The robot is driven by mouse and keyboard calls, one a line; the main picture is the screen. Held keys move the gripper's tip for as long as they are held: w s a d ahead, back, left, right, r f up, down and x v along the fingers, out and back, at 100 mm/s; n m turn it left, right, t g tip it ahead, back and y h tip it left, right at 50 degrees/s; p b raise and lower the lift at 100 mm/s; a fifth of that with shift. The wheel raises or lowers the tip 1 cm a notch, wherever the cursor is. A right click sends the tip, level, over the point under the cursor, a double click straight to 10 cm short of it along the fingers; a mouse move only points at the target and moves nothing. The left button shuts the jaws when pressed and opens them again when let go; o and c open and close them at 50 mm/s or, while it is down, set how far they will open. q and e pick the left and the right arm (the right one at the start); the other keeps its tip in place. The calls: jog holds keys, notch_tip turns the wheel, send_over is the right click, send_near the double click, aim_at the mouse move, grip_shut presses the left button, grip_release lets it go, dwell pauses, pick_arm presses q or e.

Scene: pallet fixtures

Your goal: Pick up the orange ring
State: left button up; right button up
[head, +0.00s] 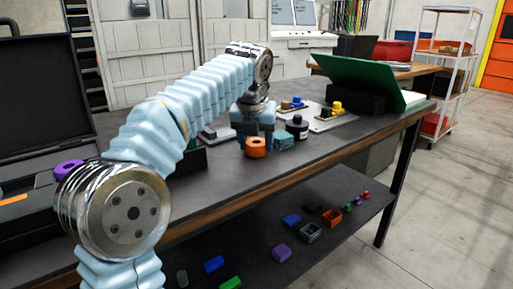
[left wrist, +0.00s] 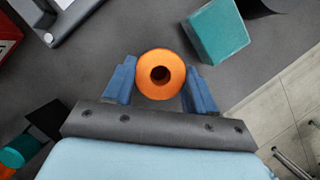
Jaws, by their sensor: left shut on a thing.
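The orange ring (left wrist: 160,74) lies between the two blue fingers of my left gripper (left wrist: 160,88) in the left wrist view, its hole facing the camera. In the head view the orange ring (head: 256,147) shows at the front of the dark table, at the fingertips of my left gripper (head: 254,140). The gripper points down and is shut on the ring. I cannot tell whether the ring touches the table. My right gripper is in neither view.
A teal block (head: 284,142) stands just right of the ring, with a black cylinder (head: 297,127) behind it. A purple ring (head: 69,169) sits at the left. A green panel (head: 372,85) leans at the right. A lower shelf holds several small blocks.

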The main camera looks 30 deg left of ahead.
pick_arm(q)
jog(key=shift+c, duration=0.5)
jog(key=shift+r, duration=0.15)
